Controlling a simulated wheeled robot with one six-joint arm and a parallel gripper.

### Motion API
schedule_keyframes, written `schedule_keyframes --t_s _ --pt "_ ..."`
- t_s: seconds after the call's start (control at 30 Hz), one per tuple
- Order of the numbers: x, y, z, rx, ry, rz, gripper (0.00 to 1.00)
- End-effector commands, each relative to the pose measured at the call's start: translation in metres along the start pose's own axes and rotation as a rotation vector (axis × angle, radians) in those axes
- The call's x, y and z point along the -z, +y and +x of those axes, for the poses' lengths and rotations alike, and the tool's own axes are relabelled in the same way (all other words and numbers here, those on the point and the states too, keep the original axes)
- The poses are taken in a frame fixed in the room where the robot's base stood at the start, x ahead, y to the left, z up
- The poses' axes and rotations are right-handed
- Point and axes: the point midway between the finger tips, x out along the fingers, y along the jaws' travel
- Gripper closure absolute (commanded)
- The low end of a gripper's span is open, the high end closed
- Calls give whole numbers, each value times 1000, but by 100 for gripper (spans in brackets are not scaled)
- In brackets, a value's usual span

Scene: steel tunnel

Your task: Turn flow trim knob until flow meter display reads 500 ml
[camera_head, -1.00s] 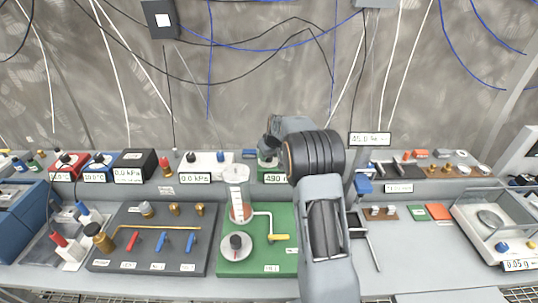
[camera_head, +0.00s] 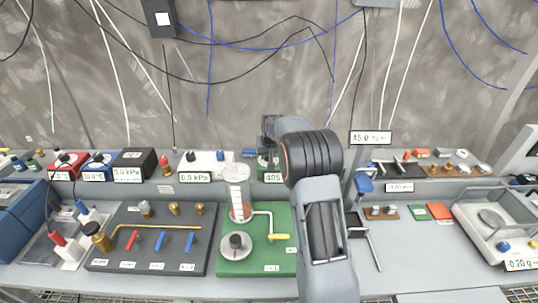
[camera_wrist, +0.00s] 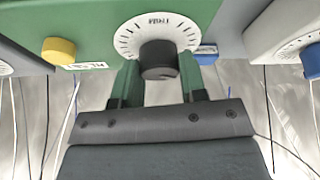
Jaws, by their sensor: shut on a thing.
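The flow trim knob (camera_wrist: 158,58) is a dark round knob on a green box face with a tick-marked white dial (camera_wrist: 160,27) lettered "TRIM", upside down in the wrist view. My gripper (camera_wrist: 160,76) has one finger on each side of the knob and is shut on it. In the head view my gripper (camera_head: 268,146) is at the green flow box on the back shelf, largely behind my arm. The flow meter display (camera_head: 272,178) is partly covered by my arm; its visible digits look like 405 or 495.
A yellow button (camera_wrist: 58,50) labelled reset is on the same green face. A blue knob (camera_wrist: 312,60) is on the neighbouring light box. Below the shelf, a clear cylinder (camera_head: 238,203) stands on a green board (camera_head: 225,267). A dark valve panel (camera_head: 128,215) lies left of it.

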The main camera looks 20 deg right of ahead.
Motion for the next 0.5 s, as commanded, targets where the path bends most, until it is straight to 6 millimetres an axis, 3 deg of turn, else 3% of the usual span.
schedule_keyframes --t_s 0.5 --pt "0 -1 0 -79 0 190 85"
